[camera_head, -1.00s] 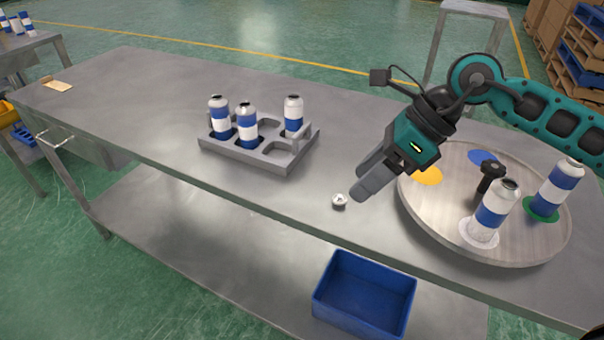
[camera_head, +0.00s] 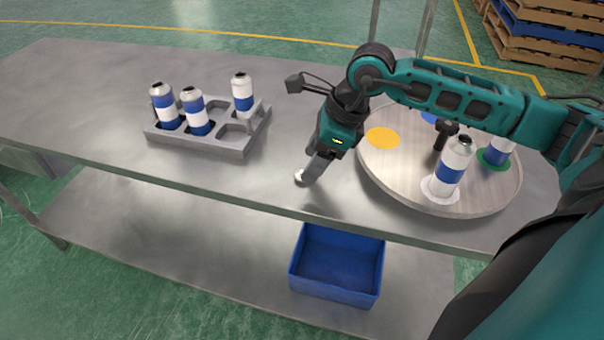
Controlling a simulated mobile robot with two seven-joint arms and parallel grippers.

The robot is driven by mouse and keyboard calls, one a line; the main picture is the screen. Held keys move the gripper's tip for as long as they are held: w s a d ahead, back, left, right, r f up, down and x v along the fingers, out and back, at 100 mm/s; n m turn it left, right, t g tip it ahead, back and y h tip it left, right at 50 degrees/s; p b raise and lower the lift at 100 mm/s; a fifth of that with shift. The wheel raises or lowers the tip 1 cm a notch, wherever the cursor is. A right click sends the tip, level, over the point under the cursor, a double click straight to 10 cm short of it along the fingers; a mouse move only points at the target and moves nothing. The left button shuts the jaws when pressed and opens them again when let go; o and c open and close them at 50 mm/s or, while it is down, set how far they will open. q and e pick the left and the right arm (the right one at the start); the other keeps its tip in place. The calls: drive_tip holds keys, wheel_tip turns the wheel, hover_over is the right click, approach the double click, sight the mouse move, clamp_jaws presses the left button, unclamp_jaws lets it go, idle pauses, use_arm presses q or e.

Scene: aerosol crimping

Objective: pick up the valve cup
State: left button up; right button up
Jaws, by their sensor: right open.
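The valve cup (camera_head: 298,176) is a small silvery piece on the steel table, near its front edge. My right gripper (camera_head: 307,175) points down at it, with the fingertips right beside or around the cup. The fingers partly cover the cup, and I cannot tell whether they touch it. The right gripper is open. My left gripper is not in view.
A grey tray (camera_head: 235,146) with several blue-and-white cans stands to the left. A round wooden turntable (camera_head: 400,183) with two cans, a black upright tool (camera_head: 444,135) and coloured spots is to the right. A blue bin (camera_head: 337,267) sits below the table edge.

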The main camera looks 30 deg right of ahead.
drive_tip(key=x, duration=0.3)
drive_tip(key=shift+f, duration=0.1)
drive_tip(key=shift+c, duration=0.2)
drive_tip(key=shift+d, duration=0.1)
clamp_jaws()
